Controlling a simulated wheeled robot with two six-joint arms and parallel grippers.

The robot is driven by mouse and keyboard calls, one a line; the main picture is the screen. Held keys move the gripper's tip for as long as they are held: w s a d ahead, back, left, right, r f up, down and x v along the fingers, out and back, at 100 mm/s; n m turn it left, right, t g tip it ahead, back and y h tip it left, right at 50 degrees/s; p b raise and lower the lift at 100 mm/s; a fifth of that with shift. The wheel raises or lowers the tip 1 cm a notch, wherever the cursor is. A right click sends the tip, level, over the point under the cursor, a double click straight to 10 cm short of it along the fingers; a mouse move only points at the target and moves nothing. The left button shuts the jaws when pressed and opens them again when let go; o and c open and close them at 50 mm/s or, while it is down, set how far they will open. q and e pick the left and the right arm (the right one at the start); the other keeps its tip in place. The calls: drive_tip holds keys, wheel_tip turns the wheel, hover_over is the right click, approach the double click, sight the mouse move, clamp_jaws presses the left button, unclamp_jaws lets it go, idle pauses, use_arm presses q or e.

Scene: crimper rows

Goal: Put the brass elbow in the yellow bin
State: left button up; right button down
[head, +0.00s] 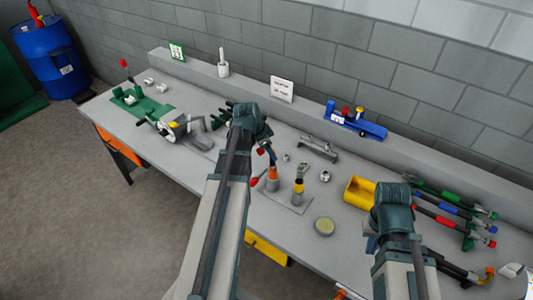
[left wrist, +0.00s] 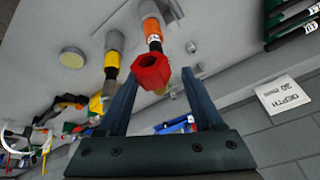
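The yellow bin (head: 352,194) stands on the bench, left of my right arm in the head view. I cannot identify the brass elbow with certainty; a small brass-coloured piece (head: 487,272) lies at the lower right, beside dark tool handles. My left gripper (head: 267,150) is over the middle of the bench, partly hidden by its arm. In the left wrist view its fingers (left wrist: 160,85) are spread, with a red hexagonal end (left wrist: 150,72) showing between them; contact is unclear. My right gripper (head: 370,240) is near the bin's front side, and its fingers are not clear.
Orange and yellow banded posts (head: 273,173) stand on a grey plate near my left gripper. A round tan disc (head: 324,227) lies in front. Several coloured-handled crimpers (head: 455,213) lie at right. A blue tool (head: 355,121) and a sign (head: 282,89) are at the back ledge.

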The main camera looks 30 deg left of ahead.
use_arm(q)
clamp_jaws()
drive_tip(key=shift+r, duration=0.1)
idle(0.3)
wheel_tip(320, 180, up, 10)
drive_tip(key=p, duration=1)
